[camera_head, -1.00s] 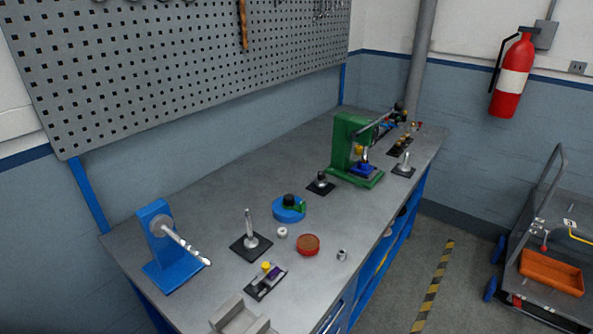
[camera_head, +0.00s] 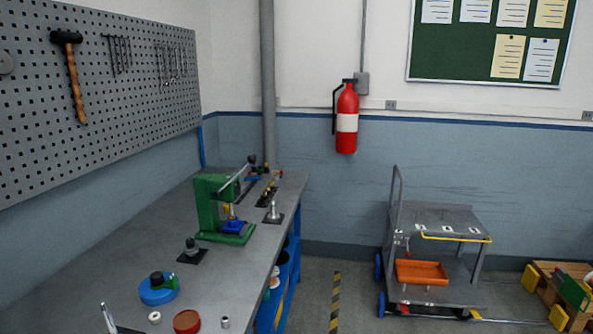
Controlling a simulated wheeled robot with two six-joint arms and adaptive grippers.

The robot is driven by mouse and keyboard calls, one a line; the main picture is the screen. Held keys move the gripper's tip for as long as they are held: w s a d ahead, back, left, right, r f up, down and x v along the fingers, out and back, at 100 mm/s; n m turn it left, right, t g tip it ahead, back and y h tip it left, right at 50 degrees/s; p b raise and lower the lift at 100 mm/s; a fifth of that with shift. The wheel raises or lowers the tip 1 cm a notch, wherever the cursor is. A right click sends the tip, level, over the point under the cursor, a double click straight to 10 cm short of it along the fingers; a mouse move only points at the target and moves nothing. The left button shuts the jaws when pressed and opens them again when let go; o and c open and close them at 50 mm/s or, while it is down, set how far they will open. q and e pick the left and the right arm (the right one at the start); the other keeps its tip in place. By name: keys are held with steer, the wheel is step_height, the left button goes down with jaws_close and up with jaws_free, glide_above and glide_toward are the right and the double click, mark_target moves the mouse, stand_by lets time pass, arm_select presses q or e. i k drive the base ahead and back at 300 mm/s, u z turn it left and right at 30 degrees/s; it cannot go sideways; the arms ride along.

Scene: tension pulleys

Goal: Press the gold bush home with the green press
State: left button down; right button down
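The green press (camera_head: 208,205) stands on the grey workbench (camera_head: 150,232), toward its far end. Its lever arm (camera_head: 234,177) slants up to the right, ending in a dark knob. A small yellow-gold part (camera_head: 227,210), possibly the gold bush, shows in the press above a blue piece (camera_head: 234,226) on the press base. It is too small to tell how it sits. Neither of my grippers is in view.
Black-based posts (camera_head: 191,250) and (camera_head: 273,213) stand near the press. A blue round fixture (camera_head: 158,290), a red-brown dish (camera_head: 187,320) and small metal parts lie nearer. A cart (camera_head: 440,245) with an orange tray (camera_head: 421,272) stands on the floor at right.

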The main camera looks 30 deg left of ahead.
mark_target(217, 193)
steer(key=z, duration=0.15)
steer(key=i, duration=1.7)
steer(key=u, duration=1.45)
steer(key=i, duration=0.5)
steer(key=z, duration=0.05)
